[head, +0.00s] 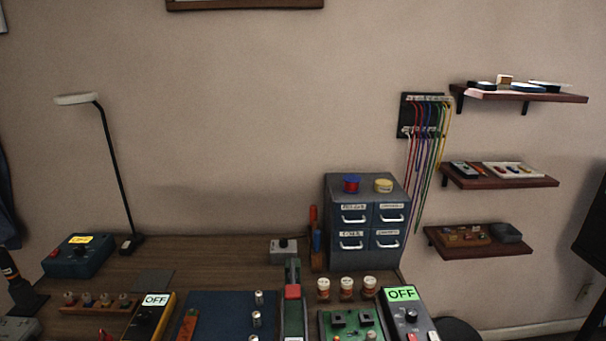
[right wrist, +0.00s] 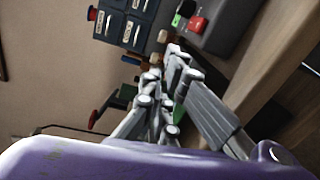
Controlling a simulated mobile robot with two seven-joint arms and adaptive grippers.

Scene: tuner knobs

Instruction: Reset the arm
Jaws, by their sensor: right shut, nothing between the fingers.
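My right gripper (right wrist: 166,72) shows in the right wrist view, with its grey fingers together and nothing between them. It points toward the workbench, and the drawer cabinet (right wrist: 127,24) shows beyond it at the upper left. The head view shows neither of my grippers. Two devices with lit OFF displays stand at the bench front in the head view: a yellow-edged one (head: 147,318) on the left and a grey one with a green display (head: 405,312) on the right. Their lower parts are cut off by the frame.
The grey drawer cabinet (head: 366,222) stands at the back right of the wooden bench (head: 222,272). A desk lamp (head: 116,165) and a blue box (head: 77,257) are at the left. Three wall shelves (head: 500,182) hang at the right. Several small jars (head: 347,288) stand before the cabinet.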

